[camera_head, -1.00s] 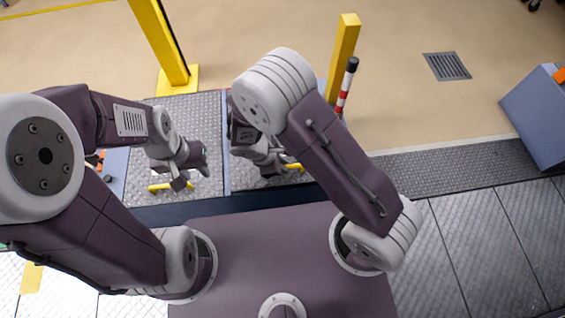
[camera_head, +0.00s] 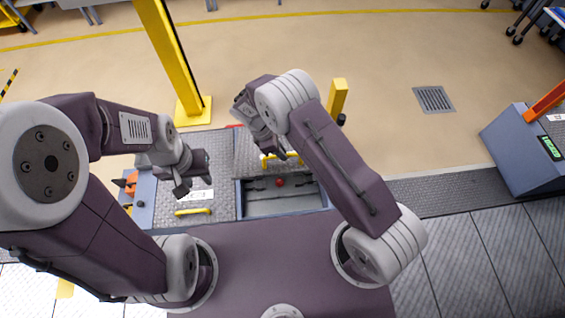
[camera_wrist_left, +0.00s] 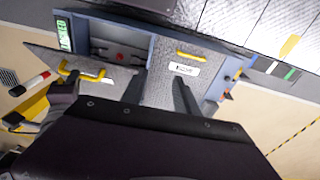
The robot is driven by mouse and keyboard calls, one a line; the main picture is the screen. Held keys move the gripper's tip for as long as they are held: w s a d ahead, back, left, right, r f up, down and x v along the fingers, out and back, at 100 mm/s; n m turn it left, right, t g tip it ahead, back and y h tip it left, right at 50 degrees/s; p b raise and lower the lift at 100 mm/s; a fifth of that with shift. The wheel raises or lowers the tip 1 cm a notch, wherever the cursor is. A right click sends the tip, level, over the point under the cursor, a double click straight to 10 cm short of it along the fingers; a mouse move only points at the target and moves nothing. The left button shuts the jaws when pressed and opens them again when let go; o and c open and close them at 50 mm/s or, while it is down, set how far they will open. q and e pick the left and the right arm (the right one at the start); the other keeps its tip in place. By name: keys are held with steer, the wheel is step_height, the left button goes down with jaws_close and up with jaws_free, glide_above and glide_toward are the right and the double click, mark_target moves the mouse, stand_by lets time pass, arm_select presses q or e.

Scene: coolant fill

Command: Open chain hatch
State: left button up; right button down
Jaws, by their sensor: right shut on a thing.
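The right-hand hatch lid (camera_head: 250,148) is swung up, and the recess (camera_head: 258,205) under it is uncovered, with a small red knob (camera_head: 280,183) inside. My right gripper (camera_head: 284,157) is shut on this lid's yellow handle (camera_head: 267,165). The raised lid (camera_wrist_left: 95,70) and its handle (camera_wrist_left: 68,72) also show in the left wrist view. The left-hand hatch lid (camera_head: 222,190) lies flat, with a white label and its own yellow handle (camera_head: 193,211). My left gripper (camera_head: 184,191) hangs above that lid, empty; its fingers (camera_wrist_left: 159,92) are apart in the left wrist view.
A yellow post (camera_head: 170,60) stands behind the left lid, and a shorter yellow post (camera_head: 337,97) behind my right arm. A blue-grey cabinet (camera_head: 512,145) stands at far right. A floor drain (camera_head: 434,99) lies in open floor. Orange parts (camera_head: 131,184) sit left of the hatches.

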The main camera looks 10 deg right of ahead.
arm_select(q)
steer(key=shift+r+p, duration=0.3)
steer(key=shift+r, duration=0.2)
arm_select(e)
steer(key=shift+w+r, duration=0.5)
steer(key=shift+w, duration=0.2)
steer(key=shift+w+r, duration=0.5)
steer(key=shift+w, duration=0.15)
arm_select(q)
steer(key=shift+f, duration=0.2)
jaws_close()
steer(key=w+d+f+n+h, duration=0.1)
steer(key=d+f+n+h, duration=0.2)
steer(key=f+n+h, duration=0.3)
steer(key=w+d+f+n+t+h, duration=0.1)
steer(key=w+d+f+n+h, duration=0.1)
steer(key=f+n+h, duration=0.5)
steer(key=w+d+f+n+t+h, duration=0.1)
steer(key=d+f+n+h, duration=0.3)
steer(key=f+n, duration=0.7)
steer(key=w+n+h, duration=0.1)
steer(key=n+h, duration=0.1)
steer(key=n, duration=0.1)
steer(key=shift+d+f+h, duration=0.25)
steer(key=shift+d+h, duration=0.1)
steer(key=shift+h, duration=0.05)
